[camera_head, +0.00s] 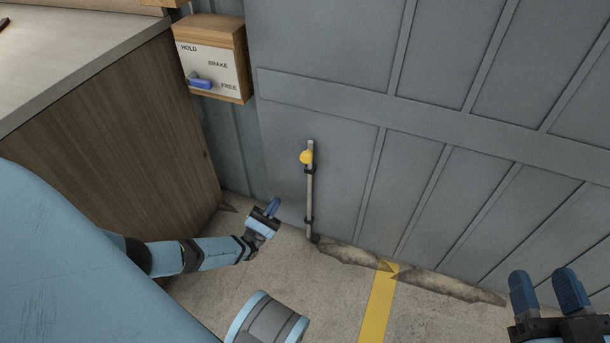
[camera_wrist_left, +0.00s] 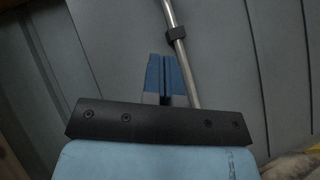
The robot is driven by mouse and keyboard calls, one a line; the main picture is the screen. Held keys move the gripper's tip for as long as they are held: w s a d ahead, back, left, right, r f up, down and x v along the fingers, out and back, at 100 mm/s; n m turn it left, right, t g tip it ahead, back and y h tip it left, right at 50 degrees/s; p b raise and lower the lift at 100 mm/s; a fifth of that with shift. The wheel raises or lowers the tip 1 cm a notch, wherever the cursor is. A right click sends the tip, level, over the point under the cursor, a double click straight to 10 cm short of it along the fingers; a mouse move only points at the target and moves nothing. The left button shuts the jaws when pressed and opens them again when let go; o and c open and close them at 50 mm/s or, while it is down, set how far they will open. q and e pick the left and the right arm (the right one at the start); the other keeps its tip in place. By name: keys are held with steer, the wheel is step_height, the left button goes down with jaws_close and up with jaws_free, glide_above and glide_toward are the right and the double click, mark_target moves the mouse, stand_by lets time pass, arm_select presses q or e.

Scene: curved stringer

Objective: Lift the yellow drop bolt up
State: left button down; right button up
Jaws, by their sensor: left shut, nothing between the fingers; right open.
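The drop bolt is a thin metal rod (camera_head: 309,195) with a yellow knob (camera_head: 306,157) near its top. It stands upright on the grey door panel, held by dark brackets, with its lower end near the floor. My left gripper (camera_head: 273,206) is shut and empty, to the left of the rod's lower part and below the knob. In the left wrist view the shut blue fingers (camera_wrist_left: 166,75) are beside the metal rod (camera_wrist_left: 181,55) and a dark bracket; the knob is not in that view. My right gripper (camera_head: 548,290) is open and empty at the lower right, away from the bolt.
A wooden box (camera_head: 212,58) marked HOLD, BRAKE and FREE, with a blue lever near FREE, is on the wall above left. A wooden cabinet (camera_head: 120,125) stands at the left. A yellow stripe (camera_head: 378,305) runs across the floor. The panel right of the bolt is clear.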

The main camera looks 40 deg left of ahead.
arm_select(q)
steer(key=s+d+r+x, duration=0.1)
steer(key=x, duration=1.2)
steer(key=shift+s+r+b, duration=0.3)
steer(key=shift+s+b, duration=0.05)
steer(key=shift+s, duration=0.05)
arm_select(e)
steer(key=shift+d+r+n, duration=0.1)
steer(key=shift+n, duration=0.2)
arm_select(q)
steer(key=shift+d, duration=0.1)
